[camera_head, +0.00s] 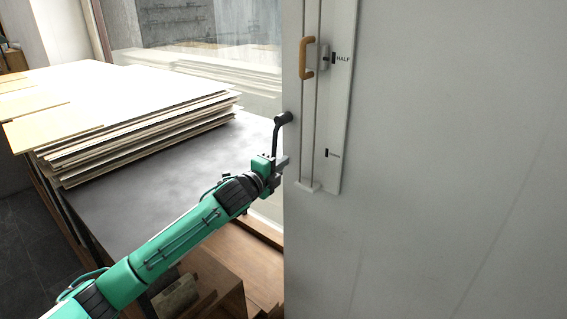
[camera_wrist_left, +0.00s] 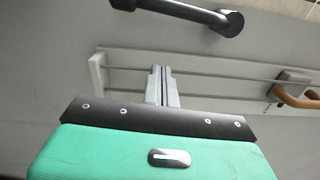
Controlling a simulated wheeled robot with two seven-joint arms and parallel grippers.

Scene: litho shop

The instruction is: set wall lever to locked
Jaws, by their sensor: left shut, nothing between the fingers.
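A black lever (camera_head: 279,128) shows at the left edge of the pale wall panel (camera_head: 430,150). Its round end is at the top, and its arm runs down toward my left gripper. My left gripper (camera_head: 283,162) is just below it, its fingers pointing at the wall. In the left wrist view the black lever (camera_wrist_left: 185,12) lies across the top, apart from the shut, empty fingertips (camera_wrist_left: 161,70). Whether the fingers touch the wall is unclear. No locked marking is readable. My right gripper is not in view.
A tan handle (camera_head: 304,58) sits on a vertical slide track (camera_head: 309,120) near a HALF label (camera_head: 343,58). A lower label is too small to read. Stacked boards (camera_head: 150,115) lie on a dark table (camera_head: 150,180) at left.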

